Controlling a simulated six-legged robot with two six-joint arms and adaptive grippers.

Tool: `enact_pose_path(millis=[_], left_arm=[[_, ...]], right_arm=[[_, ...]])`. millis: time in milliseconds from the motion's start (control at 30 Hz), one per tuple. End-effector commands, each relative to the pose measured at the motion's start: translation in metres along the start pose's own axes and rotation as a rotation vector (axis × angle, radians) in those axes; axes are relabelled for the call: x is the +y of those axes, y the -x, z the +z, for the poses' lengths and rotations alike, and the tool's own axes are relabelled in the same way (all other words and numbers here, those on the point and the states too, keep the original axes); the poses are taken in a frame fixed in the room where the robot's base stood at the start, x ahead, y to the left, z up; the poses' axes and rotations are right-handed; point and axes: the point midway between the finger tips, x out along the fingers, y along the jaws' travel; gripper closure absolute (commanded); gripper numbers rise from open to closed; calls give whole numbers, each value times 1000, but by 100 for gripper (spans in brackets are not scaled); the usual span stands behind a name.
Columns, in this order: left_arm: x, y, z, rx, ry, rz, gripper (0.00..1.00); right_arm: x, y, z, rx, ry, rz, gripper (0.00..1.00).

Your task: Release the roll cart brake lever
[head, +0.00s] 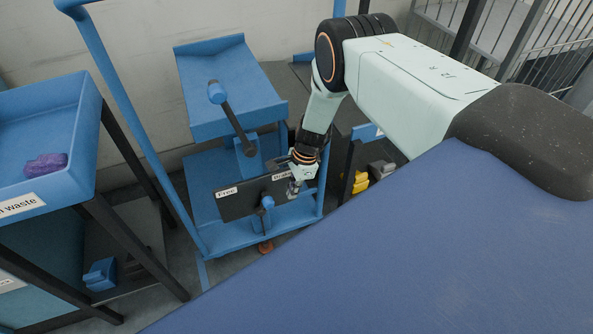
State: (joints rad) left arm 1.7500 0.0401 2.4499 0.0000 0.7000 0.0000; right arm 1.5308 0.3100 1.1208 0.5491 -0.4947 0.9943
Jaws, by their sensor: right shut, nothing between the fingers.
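The blue roll cart (225,240) stands at the middle left. It carries a dark plate (240,203) with a "Free" label on its left and a second label on its right, partly hidden by my gripper. A short lever with a blue knob (267,202) stands at the plate's lower middle. My left gripper is out of view.
A blue waste tray (60,110) with a purple piece (46,167) stands on a dark frame at left. A large blue surface (420,250) fills the lower right. Yellow (360,182) and grey items lie behind its edge. Wire-mesh cages (560,40) stand at upper right.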

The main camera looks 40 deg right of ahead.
Motion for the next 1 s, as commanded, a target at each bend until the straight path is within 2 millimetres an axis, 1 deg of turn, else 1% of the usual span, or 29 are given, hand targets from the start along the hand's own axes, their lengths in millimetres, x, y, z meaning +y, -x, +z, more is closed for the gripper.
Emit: enact_pose_path(millis=[33, 100, 300, 733, 767, 900, 1000], left_arm=[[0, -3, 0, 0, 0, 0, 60], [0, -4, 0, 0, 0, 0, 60], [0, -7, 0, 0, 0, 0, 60], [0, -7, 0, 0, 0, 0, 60], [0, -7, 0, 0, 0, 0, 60], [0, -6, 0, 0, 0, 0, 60], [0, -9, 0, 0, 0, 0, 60]], right_arm=[[0, -4, 10, -1, 5, 1, 100], [-1, -4, 20, -1, 4, 0, 100], [0, -8, 36, 0, 2, 1, 100], [0, -7, 41, 0, 1, 0, 100], [0, -7, 44, 0, 2, 0, 100], [0, -3, 70, -1, 5, 1, 100], [0, -5, 87, 0, 4, 0, 100]])
